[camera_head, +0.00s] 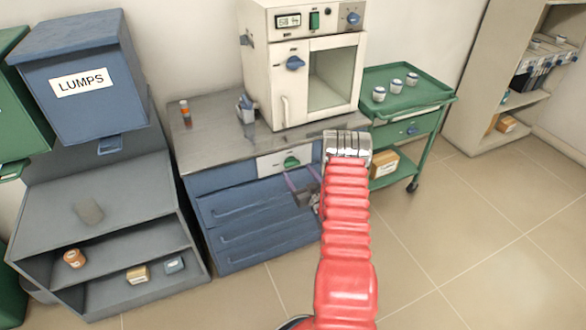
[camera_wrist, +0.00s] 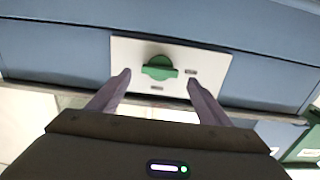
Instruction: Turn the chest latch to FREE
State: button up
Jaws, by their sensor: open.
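The blue chest (camera_head: 260,240) has a steel top and several drawers. Its latch is a green knob (camera_head: 291,162) on a white plate (camera_head: 268,164) at the chest's upper front. In the wrist view the green knob (camera_wrist: 159,68) is near the middle, its wide grip lying roughly sideways. Small dark labels are right of and below it, too small to read. My gripper (camera_head: 301,176) is open and empty, just in front of the plate. In the wrist view its two fingertips (camera_wrist: 160,79) are either side of the knob, apart from it; contact with the plate cannot be told.
A white furnace (camera_head: 277,95) and a small holder (camera_head: 246,110) stand on the chest top. A grey shelf unit with a blue LUMPS bin (camera_head: 80,110) is left. A green cart (camera_head: 425,100) with white jars is right. The right foreground floor is clear.

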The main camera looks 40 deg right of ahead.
aim_at(293, 165)
jog(key=shift+x, duration=2.05)
jog(key=c, duration=1)
